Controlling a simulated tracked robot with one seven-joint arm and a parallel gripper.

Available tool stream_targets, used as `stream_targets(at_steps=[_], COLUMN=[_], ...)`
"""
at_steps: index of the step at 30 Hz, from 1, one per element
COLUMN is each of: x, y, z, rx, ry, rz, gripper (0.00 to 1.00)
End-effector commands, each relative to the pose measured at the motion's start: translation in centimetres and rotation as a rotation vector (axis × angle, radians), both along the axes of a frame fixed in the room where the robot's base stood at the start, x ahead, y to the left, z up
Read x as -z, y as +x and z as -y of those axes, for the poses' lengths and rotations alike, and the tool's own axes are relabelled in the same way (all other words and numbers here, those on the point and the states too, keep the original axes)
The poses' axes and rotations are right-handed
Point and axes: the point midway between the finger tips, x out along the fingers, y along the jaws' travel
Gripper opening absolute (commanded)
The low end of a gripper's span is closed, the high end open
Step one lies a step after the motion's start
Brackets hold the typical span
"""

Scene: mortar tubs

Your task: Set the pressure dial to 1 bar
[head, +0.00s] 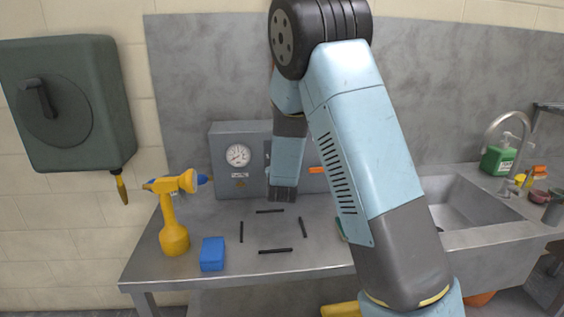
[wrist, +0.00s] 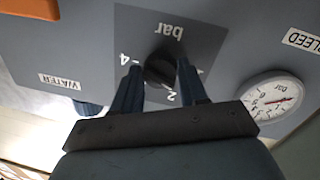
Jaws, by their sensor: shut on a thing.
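The pressure dial (wrist: 160,72) is a round black knob on a dark square plate of the grey panel, seen upside down in the wrist view. The plate bears the word "bar", and the numbers 4 and 2 are readable beside the knob. My gripper (wrist: 159,66) has one finger on each side of the knob and is shut on it. The knob's pointer is too dark to read. In the head view my arm hides the dial and my fingers. A round white gauge (wrist: 272,98) sits beside the dial; it also shows in the head view (head: 238,155).
The grey panel box (head: 222,180) stands at the back of the steel bench. A sink (head: 460,212) is at right. "WATER" and "BLEED" labels flank the dial.

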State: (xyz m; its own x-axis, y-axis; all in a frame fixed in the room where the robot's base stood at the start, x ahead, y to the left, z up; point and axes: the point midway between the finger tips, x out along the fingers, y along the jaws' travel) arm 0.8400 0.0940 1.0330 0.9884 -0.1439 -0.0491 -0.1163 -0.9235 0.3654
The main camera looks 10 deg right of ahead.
Motion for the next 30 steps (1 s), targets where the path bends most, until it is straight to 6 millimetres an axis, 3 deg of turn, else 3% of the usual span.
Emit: stream_targets(at_steps=[15, 30], x=[0.25, 0.18], y=[-0.01, 0.03], z=[-0.09, -0.18], rx=[-0.004, -0.006], ry=[-0.353, -0.426], rz=[-0.014, -0.016], gripper=[0.12, 0.12])
